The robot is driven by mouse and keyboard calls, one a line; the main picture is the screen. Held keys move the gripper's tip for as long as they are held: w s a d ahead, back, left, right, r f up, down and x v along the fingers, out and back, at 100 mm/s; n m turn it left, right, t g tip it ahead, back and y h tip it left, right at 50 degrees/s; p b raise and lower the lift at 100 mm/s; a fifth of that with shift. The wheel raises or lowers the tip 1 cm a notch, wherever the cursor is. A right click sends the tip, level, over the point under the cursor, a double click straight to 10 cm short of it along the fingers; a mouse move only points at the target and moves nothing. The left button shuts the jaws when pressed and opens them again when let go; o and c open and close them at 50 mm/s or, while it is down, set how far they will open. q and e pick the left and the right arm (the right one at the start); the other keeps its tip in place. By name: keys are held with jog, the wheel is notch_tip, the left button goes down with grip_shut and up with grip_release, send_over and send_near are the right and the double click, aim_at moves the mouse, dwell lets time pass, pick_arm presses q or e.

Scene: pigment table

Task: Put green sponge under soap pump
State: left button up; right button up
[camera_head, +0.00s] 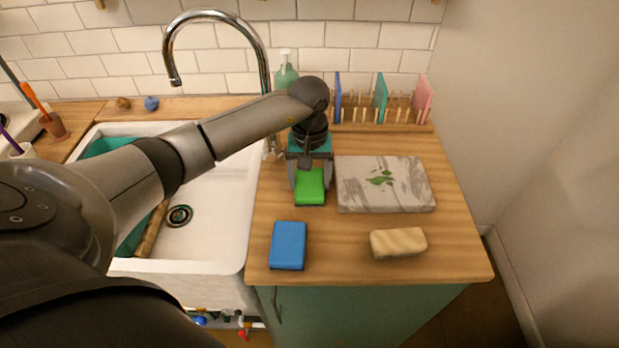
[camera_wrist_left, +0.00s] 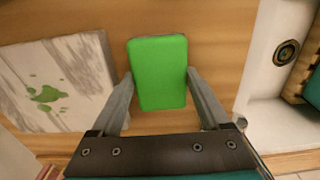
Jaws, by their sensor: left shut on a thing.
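The green sponge (camera_head: 310,187) is on or just above the wooden counter, between the sink and a grey cloth. My left gripper (camera_head: 308,175) is shut on the green sponge, its fingers along the two long sides; the left wrist view shows the sponge (camera_wrist_left: 159,72) between the fingertips (camera_wrist_left: 160,85). I cannot tell whether the sponge touches the counter. The soap pump (camera_head: 286,72) is a pale green bottle at the back behind the tap, its lower part hidden by my arm. My right gripper is not in view.
A blue sponge (camera_head: 288,246) and a beige sponge (camera_head: 398,242) lie near the counter's front. The grey cloth (camera_head: 350,199) with green stains lies to the right. A dish rack (camera_head: 410,112) stands behind. The white sink (camera_head: 228,235) and curved tap (camera_head: 263,62) are left.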

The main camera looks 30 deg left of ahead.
pick_arm(q)
jog(key=o, duration=1.2)
jog(key=shift+f, duration=0.1)
jog(key=shift+c, duration=0.2)
